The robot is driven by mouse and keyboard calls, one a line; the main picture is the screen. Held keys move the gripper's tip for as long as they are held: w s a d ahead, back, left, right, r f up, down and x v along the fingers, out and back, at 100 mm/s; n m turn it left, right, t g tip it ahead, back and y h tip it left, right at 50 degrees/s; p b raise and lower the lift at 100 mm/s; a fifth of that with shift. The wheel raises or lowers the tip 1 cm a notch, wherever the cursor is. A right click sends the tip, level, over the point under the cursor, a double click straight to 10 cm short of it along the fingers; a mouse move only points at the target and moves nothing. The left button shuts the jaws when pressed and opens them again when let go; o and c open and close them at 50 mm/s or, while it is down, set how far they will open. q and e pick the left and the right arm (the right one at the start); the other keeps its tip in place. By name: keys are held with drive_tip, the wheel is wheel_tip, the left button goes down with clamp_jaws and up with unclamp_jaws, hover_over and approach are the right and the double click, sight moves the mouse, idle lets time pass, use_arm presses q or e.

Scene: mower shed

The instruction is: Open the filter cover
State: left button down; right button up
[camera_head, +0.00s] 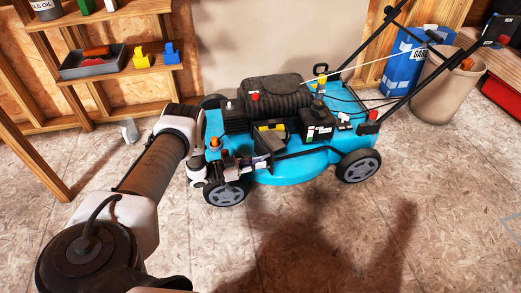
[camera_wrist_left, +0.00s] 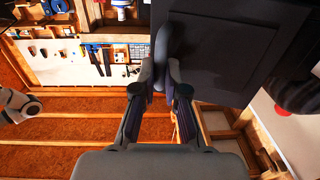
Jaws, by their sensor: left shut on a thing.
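The blue mower (camera_head: 290,178) stands on the floor in the middle of the head view. My left gripper (camera_head: 262,163) is at the mower's near side, low by its front wheel. In the left wrist view its fingers (camera_wrist_left: 160,82) are shut on a dark rounded tab (camera_wrist_left: 166,42). The tab is at the edge of a large flat dark panel, seemingly the filter cover (camera_wrist_left: 225,45). In the head view a dark recess with a yellow part (camera_head: 271,133) shows just above the gripper. The cover is hard to make out there. My right gripper is not in view.
The mower's black engine top (camera_head: 275,95) and black handle bars (camera_head: 405,82) rise behind the work area. A wooden shelf (camera_head: 125,75) with a grey tray (camera_head: 92,62) stands at left. A beige bin (camera_head: 437,85) stands at right. The floor in front is clear.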

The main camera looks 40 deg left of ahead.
use_arm(q)
drive_tip(key=shift+w+a+r, duration=0.15)
drive_tip(key=shift+a, duration=0.2)
drive_tip(key=c, duration=1.2)
unclamp_jaws()
drive_tip(key=v, duration=1.2)
drive_tip(key=shift+d, duration=0.1)
